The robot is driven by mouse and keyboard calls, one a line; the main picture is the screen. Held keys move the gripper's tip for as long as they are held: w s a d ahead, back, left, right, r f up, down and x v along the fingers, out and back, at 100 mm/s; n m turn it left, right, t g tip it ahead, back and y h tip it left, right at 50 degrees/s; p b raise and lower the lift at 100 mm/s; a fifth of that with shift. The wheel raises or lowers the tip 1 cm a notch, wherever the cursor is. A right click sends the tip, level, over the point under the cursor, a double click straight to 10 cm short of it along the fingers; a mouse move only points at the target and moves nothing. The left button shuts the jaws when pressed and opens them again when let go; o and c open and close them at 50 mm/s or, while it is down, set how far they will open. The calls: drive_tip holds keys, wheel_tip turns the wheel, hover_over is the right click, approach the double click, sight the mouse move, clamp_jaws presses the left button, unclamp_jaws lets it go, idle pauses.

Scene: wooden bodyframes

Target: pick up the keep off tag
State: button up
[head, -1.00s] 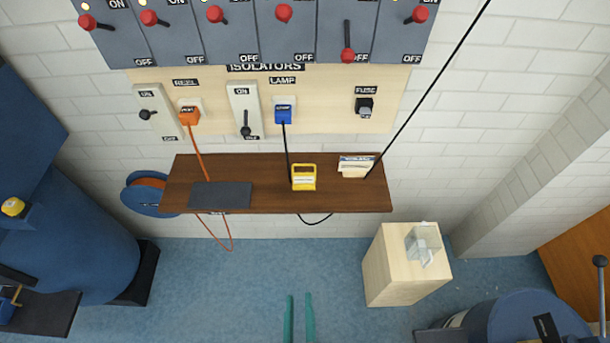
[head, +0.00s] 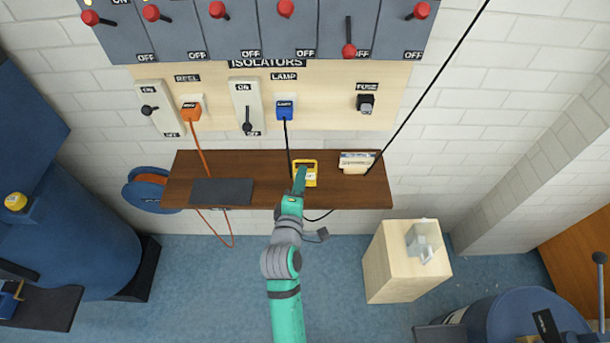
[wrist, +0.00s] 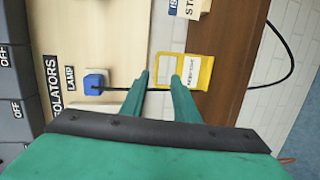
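I cannot make out any tag that reads "keep off". A small stack of pale cards with dark print (head: 357,162) sits at the right of the brown shelf (head: 345,195). Part of it shows at the top of the wrist view (wrist: 190,8), its lettering cut off. My green gripper (head: 301,170) is over the middle of the shelf, at a yellow-framed item with a white label (head: 311,178), left of the cards. The right finger overlaps the yellow frame (wrist: 208,72).
A black cord runs from the blue plug (head: 285,110) past the yellow item. A dark flat plate (head: 221,192) lies on the shelf's left. A taut black line slants down to the shelf by the cards. A wooden block (head: 385,265) with a clear box stands lower right.

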drive_tip(key=x, duration=1.1)
drive_tip(key=shift+w+r, duration=0.25)
drive_tip(key=shift+w, duration=0.25)
drive_tip(key=shift+a, duration=0.1)
clamp_jaws()
